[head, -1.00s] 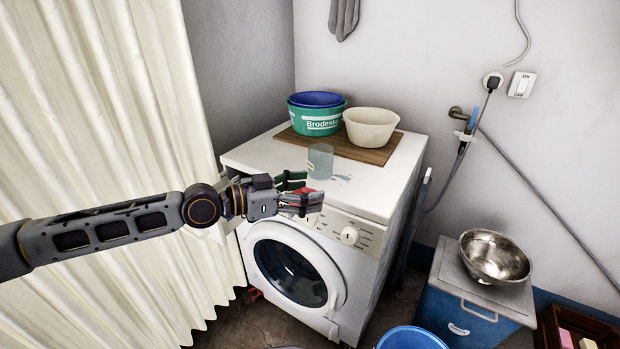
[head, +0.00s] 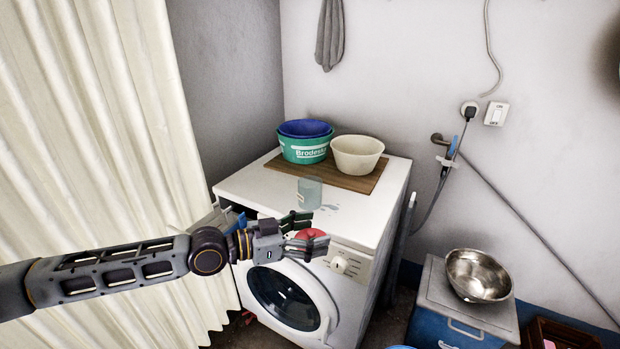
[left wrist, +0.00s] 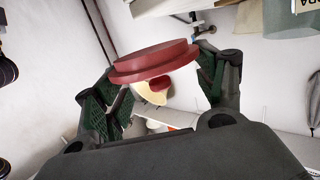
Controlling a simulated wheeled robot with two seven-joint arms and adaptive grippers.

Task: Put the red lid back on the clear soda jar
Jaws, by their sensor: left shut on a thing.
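The clear soda jar (head: 310,193) stands upright and without a lid near the front edge of the washing machine top. My left gripper (head: 306,234) is shut on the red lid (head: 312,235), just in front of the machine's front edge and nearer to me than the jar. In the left wrist view the red lid (left wrist: 155,62) sits between the two green-padded fingers (left wrist: 157,95), with a small red knob below its disc. The lid is apart from the jar. My right gripper is not in view.
The washing machine (head: 250,187) carries a wooden board (head: 350,183) with green and blue tubs (head: 305,150) and a cream bowl (head: 357,155) behind the jar. A steel bowl (head: 478,275) stands on a blue box at right. A curtain (head: 100,130) hangs at left.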

